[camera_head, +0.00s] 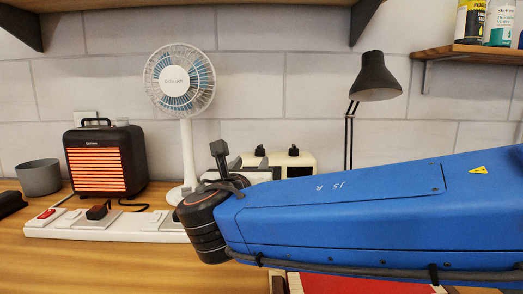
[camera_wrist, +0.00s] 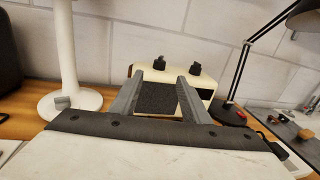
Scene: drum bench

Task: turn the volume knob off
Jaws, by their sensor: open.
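A cream radio-like box (camera_wrist: 206,94) with a dark front panel (camera_wrist: 156,98) stands ahead in the wrist view. Two black knobs, a left knob (camera_wrist: 159,64) and a right knob (camera_wrist: 195,70), stand on its top. I cannot tell which one is the volume knob. In the head view the box (camera_head: 305,160) is partly hidden behind my arm, but the left knob (camera_head: 260,151) and right knob (camera_head: 293,151) show. My gripper (camera_wrist: 161,80) is open and empty, its grey fingers apart in front of the box, below the knobs in the picture. No contact shows.
A white fan (camera_head: 180,85) stands left of the box; a black desk lamp (camera_head: 374,80) rises to its right. A shelf (camera_head: 470,52) with bottles hangs upper right.

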